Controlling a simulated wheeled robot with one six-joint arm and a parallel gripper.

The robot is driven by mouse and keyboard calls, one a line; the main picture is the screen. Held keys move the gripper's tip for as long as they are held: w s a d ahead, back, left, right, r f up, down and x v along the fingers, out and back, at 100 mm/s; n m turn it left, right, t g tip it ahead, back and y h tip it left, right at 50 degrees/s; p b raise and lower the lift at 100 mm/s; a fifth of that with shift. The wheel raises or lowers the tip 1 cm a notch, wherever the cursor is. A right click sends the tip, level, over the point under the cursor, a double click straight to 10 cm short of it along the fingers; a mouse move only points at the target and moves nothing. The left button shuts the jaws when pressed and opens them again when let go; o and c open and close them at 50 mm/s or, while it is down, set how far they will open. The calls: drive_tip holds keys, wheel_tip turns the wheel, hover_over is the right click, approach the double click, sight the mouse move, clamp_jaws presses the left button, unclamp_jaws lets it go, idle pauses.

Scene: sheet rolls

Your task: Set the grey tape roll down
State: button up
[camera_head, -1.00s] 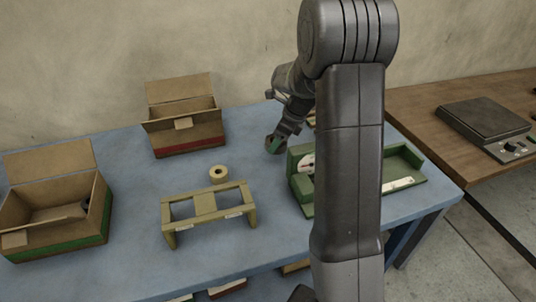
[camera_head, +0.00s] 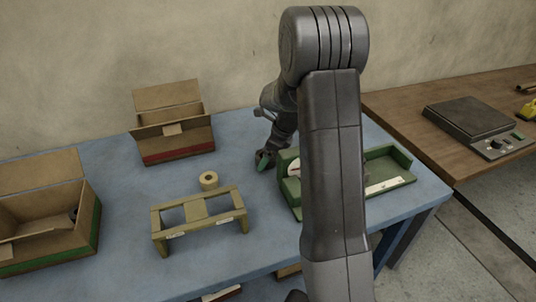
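My gripper (camera_head: 262,162) is low over the blue table, just left of the green fixture, with its fingers pointing down. A dark, roundish shape with a green patch shows at its tips. It is too small to tell whether this is the grey tape roll or only the fingers, or whether it touches the table. A dark round thing (camera_head: 74,214), partly hidden, is inside the green-striped box at left. A tan tape roll (camera_head: 208,180) lies on the table behind the wooden rack.
The wooden rack (camera_head: 198,211) stands mid-table. A red-striped open box (camera_head: 174,140) is behind it; the green-striped box (camera_head: 90,243) is at left. The green fixture (camera_head: 385,161) is partly hidden by my arm. A brown table at right holds a dark scale (camera_head: 470,117).

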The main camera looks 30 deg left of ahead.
drive_tip(key=shift+r, duration=0.1)
drive_tip(key=v, duration=1.2)
drive_tip(key=shift+p, duration=0.4)
